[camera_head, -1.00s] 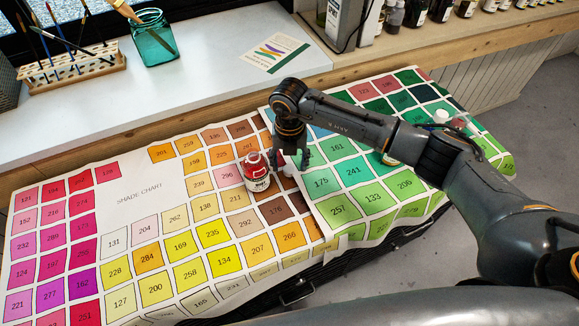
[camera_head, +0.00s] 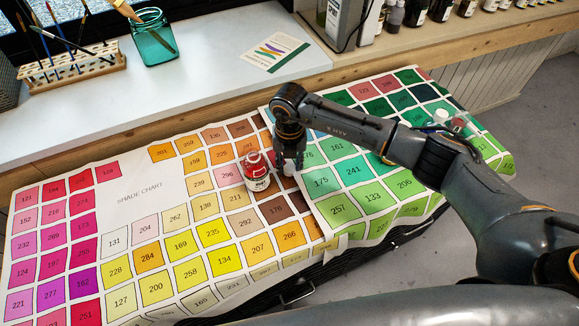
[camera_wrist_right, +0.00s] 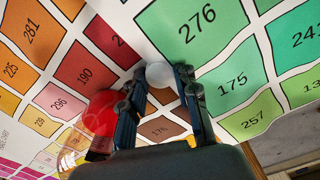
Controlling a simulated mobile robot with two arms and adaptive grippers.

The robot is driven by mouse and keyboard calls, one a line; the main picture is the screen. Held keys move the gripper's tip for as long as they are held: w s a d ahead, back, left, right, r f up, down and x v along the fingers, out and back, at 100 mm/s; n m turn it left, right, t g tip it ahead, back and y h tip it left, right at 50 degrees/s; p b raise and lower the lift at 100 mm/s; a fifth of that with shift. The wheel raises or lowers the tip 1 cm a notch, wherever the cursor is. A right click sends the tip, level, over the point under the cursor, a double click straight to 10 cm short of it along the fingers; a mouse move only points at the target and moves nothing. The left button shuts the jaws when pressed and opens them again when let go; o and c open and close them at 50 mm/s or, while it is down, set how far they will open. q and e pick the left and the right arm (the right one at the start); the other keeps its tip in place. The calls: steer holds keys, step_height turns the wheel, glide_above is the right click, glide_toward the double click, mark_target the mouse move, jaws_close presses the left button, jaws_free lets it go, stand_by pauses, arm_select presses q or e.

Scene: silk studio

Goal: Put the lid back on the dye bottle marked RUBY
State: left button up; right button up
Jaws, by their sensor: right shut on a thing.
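A small open bottle of red dye (camera_head: 256,172) stands upright on the shade chart, with a white label whose writing is too small to read. It also shows at the left of the right wrist view (camera_wrist_right: 98,118). My right gripper (camera_head: 288,162) points down just right of the bottle, close to the chart. It is shut on a round white lid (camera_wrist_right: 160,74), held between its fingertips. In the head view the lid (camera_head: 289,170) is partly hidden by the fingers. My left gripper is out of view.
The shade chart (camera_head: 140,197) covers the table. Behind my right arm are a white-capped bottle (camera_head: 440,116) and another small bottle (camera_head: 460,121). A teal glass jar (camera_head: 153,40) and brush rack (camera_head: 70,70) stand on the ledge behind. The chart left of the bottle is clear.

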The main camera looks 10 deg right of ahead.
mark_target(289, 168)
steer(key=shift+r, duration=0.55)
step_height(289, 168, up, 2)
steer(key=shift+r+b, duration=0.2)
steer(key=shift+b, duration=0.45)
steer(key=s+a+r+b, duration=0.2)
steer(key=s+a+r, duration=0.2)
steer(key=s+r, duration=0.5)
steer(key=s, duration=0.4)
steer(key=shift+s+a+r, duration=0.15)
steer(key=shift+a+r, duration=0.05)
steer(key=shift+r, duration=0.1)
